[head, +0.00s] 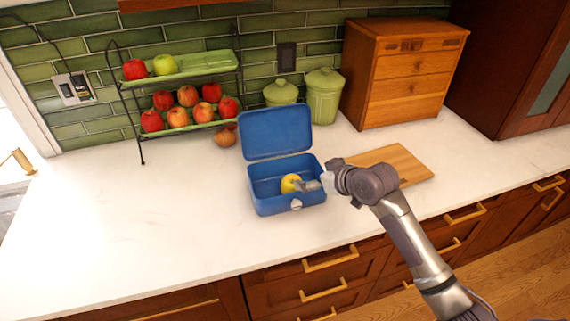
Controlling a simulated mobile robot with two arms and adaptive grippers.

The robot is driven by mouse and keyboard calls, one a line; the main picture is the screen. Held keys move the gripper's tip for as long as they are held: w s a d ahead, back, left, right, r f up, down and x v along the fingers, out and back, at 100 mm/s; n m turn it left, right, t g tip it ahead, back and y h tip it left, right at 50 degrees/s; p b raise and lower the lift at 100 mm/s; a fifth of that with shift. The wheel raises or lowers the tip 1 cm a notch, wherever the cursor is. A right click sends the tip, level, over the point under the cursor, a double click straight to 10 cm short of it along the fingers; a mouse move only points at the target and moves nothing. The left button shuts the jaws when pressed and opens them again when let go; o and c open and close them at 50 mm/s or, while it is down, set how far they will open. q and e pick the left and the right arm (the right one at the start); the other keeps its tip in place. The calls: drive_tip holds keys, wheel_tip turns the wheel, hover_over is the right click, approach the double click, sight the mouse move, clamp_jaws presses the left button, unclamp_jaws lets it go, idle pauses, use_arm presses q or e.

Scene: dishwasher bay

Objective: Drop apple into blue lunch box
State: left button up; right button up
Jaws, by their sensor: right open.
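The blue lunch box (263,200) stands on the counter with its lid (275,132) raised at the back. A yellow apple (289,184) is inside the box, in its right half. My right gripper (303,187) reaches in over the box's right side, with its fingertips at the apple's right edge. It is open, and its fingers are small in this view. Whether they touch the apple I cannot tell. My left gripper is not in view.
A two-tier rack (190,68) with several apples stands at the back left. A loose brownish fruit (225,138) lies by it. Green canisters (323,98) and a wooden drawer box (401,75) stand behind. A cutting board (405,166) lies right of the box. The counter's left (120,220) is clear.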

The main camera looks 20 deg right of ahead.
drive_tip(key=v, duration=0.4)
drive_tip(key=shift+r, duration=0.1)
drive_tip(key=s+a+f+g+h, duration=0.1)
drive_tip(key=s+a+f+g, duration=0.25)
drive_tip(key=s+f, duration=0.75)
drive_tip(key=s+f+m+g+h, duration=0.1)
drive_tip(key=s+f+g, duration=0.1)
drive_tip(key=s, duration=0.8)
drive_tip(key=s+f+m+g+h, duration=0.1)
drive_tip(key=s+g+h, duration=0.1)
drive_tip(key=s, duration=0.8)
wheel_tip(320, 180, down, 29)
drive_tip(key=s+b, duration=0.1)
drive_tip(key=b, duration=0.2)
drive_tip(key=s+d+f+g+b, duration=0.2)
drive_tip(key=s+f, duration=1.5)
drive_tip(key=f, duration=0.2)
drive_tip(key=shift+d+b, duration=0.4)
